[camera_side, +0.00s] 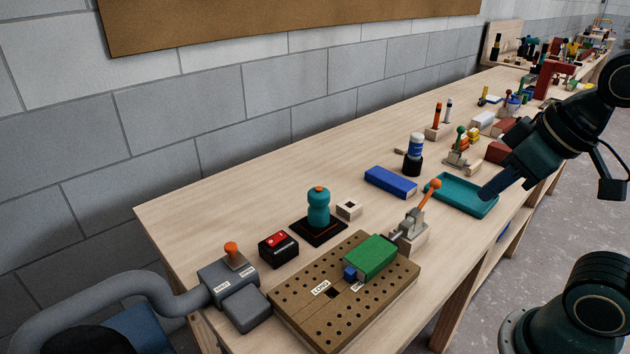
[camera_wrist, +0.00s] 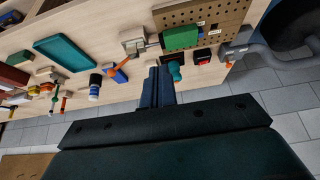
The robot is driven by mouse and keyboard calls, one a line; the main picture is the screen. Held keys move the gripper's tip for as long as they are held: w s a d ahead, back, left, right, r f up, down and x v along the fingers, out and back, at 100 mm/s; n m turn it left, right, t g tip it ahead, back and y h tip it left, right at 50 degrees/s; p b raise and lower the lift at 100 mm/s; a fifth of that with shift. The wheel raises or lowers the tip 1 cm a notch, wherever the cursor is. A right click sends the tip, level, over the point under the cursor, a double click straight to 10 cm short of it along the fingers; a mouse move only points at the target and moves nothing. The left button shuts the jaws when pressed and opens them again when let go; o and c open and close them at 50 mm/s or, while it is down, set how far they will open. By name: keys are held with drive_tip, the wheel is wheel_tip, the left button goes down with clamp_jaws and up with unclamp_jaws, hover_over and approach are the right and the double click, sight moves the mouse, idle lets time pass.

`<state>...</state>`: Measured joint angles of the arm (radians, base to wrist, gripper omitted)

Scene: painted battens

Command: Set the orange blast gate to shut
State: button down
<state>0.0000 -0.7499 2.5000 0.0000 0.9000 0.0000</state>
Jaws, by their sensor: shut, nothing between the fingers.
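The orange blast gate is a grey duct fitting (camera_side: 229,283) at the near left end of the bench, joined to a grey hose. Its orange knob (camera_side: 231,249) stands on a tan slide plate at the back of the fitting. Two small white labels sit on its top; I cannot read them surely. In the wrist view the fitting (camera_wrist: 236,47) is at upper right, with the orange knob (camera_wrist: 229,65) below it. My gripper (camera_side: 486,194) is shut and empty, in front of the teal tray in the side view, well away from the gate. Its fingers also show in the wrist view (camera_wrist: 158,72).
Near the gate are a black rocker switch box (camera_side: 278,250), a teal knob on a black base (camera_side: 318,208) and a brown pegboard (camera_side: 300,320) with a green block (camera_side: 370,257). An orange-handled clamp (camera_side: 411,230), blue block (camera_side: 390,182) and teal tray (camera_side: 452,194) stand farther right.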

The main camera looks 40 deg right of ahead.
idle(0.4)
drive_tip(key=c, duration=1.3)
unclamp_jaws()
drive_tip(key=shift+w+r, duration=0.2)
drive_tip(key=shift+o, duration=0.5)
drive_tip(key=shift+w+a+r, duration=0.1)
drive_tip(key=shift+w+r, duration=0.1)
drive_tip(key=shift+w, duration=0.1)
drive_tip(key=w+a+r+n+g, duration=0.1)
drive_tip(key=w+a+r+n, duration=0.15)
drive_tip(key=w, duration=0.45)
drive_tip(key=w+a+r+n+g, duration=0.1)
drive_tip(key=w+a+r, duration=0.15)
drive_tip(key=w, duration=0.35)
drive_tip(key=w+a+r+n+g, duration=0.1)
drive_tip(key=w+a, duration=0.3)
drive_tip(key=w, duration=0.3)
drive_tip(key=w+a+f+n+g, duration=0.1)
drive_tip(key=w+a+f+n, duration=0.1)
drive_tip(key=w+a+f, duration=0.3)
drive_tip(key=w+a+f+n+g, duration=0.1)
drive_tip(key=w+a+f+n, duration=0.1)
drive_tip(key=w+a+f, duration=0.4)
drive_tip(key=w+a, duration=0.3)
drive_tip(key=a, duration=0.2)
drive_tip(key=shift+g, duration=0.3)
drive_tip(key=shift+f+n, duration=0.15)
drive_tip(key=shift+n, duration=0.1)
